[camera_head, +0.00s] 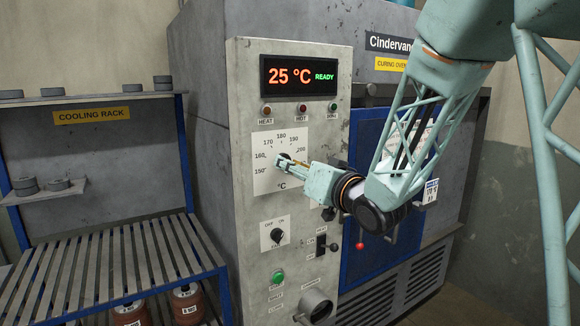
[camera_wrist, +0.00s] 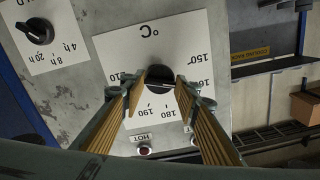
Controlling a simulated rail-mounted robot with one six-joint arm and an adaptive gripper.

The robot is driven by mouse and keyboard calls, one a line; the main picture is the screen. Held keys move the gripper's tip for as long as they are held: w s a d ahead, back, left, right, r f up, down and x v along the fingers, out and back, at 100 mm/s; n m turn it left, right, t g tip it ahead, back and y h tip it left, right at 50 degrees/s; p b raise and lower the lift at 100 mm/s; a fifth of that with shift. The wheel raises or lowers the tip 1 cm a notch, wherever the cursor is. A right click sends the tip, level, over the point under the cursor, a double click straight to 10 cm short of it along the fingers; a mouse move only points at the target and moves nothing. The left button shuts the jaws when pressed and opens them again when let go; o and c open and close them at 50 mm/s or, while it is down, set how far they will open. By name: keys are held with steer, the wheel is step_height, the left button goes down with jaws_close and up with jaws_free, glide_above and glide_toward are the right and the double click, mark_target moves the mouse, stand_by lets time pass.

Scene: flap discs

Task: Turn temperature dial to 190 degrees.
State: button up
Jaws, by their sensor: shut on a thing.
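The temperature dial is a round black knob on a white scale plate (camera_head: 265,180), on the oven's grey control panel (camera_head: 245,215). In the head view my gripper covers most of the dial. In the wrist view the dial (camera_wrist: 160,75) shows between the fingertips, with scale numbers around it, 190 and 180 below it. My gripper (camera_head: 286,162) is at the dial, its two fingers shut on the knob from both sides; it also shows in the wrist view (camera_wrist: 160,86). I cannot make out which number the dial's pointer faces. The display (camera_head: 299,76) reads 25 °C READY.
Below the scale are a black selector knob (camera_head: 277,236), a toggle switch (camera_head: 321,245) and a green button (camera_head: 278,276). A timer dial (camera_wrist: 36,31) is beside the scale in the wrist view. A red-ball handle (camera_head: 360,246) sticks out by the blue door. A cooling rack (camera_head: 110,260) stands left.

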steer(key=m+p, duration=0.6)
steer(key=m, duration=1.4)
steer(key=shift+m+p, duration=0.3)
stand_by(0.5)
steer(key=o, duration=0.9)
steer(key=shift+v, duration=6)
